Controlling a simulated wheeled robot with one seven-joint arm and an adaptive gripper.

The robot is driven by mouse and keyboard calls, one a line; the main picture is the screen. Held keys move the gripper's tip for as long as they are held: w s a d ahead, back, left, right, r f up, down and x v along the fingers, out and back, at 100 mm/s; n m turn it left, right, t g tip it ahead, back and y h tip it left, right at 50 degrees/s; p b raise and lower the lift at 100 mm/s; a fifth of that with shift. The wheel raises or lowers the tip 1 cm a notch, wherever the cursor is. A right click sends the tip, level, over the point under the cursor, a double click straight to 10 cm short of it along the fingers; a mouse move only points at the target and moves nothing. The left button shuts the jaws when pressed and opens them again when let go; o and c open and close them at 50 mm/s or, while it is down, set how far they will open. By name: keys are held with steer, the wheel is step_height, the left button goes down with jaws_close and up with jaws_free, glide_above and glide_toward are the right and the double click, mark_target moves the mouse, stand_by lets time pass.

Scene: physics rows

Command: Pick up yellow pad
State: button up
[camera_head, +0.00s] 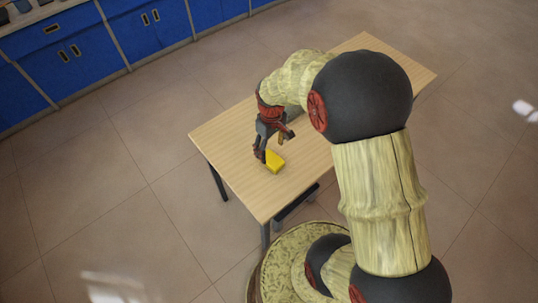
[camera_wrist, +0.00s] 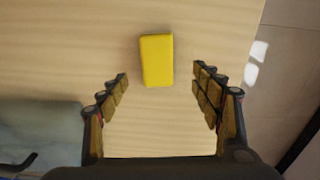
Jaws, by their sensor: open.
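The yellow pad (camera_head: 275,161) is a small yellow block lying on the light wooden table (camera_head: 232,132), near its left part in the head view. In the wrist view the yellow pad (camera_wrist: 157,60) lies ahead of the fingertips, roughly between their lines, and its whole top shows. My gripper (camera_head: 272,150) is just above the table beside the pad. In the wrist view my gripper (camera_wrist: 160,80) is open, with one finger on each side and nothing between the pads. I cannot tell its exact height over the table.
In the wrist view a grey-blue flat item (camera_wrist: 40,130) lies at the lower left; what it is I cannot tell. Blue cabinets (camera_head: 65,60) stand along the back left. Tiled floor (camera_head: 120,170) surrounds the table. The wood around the pad is clear.

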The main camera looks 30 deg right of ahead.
mark_target(272, 158)
steer(key=shift+s+d+f+b, duration=0.15)
steer(key=shift+f+b, duration=0.8)
steer(key=shift+f, duration=1)
steer(key=shift+w+d+f+b, duration=0.1)
steer(key=shift+f+b, duration=0.8)
steer(key=shift+f, duration=1.05)
steer(key=shift+s, duration=0.1)
steer(key=shift+c, duration=1.3)
steer(key=c, duration=1)
steer(key=shift+r, duration=0.1)
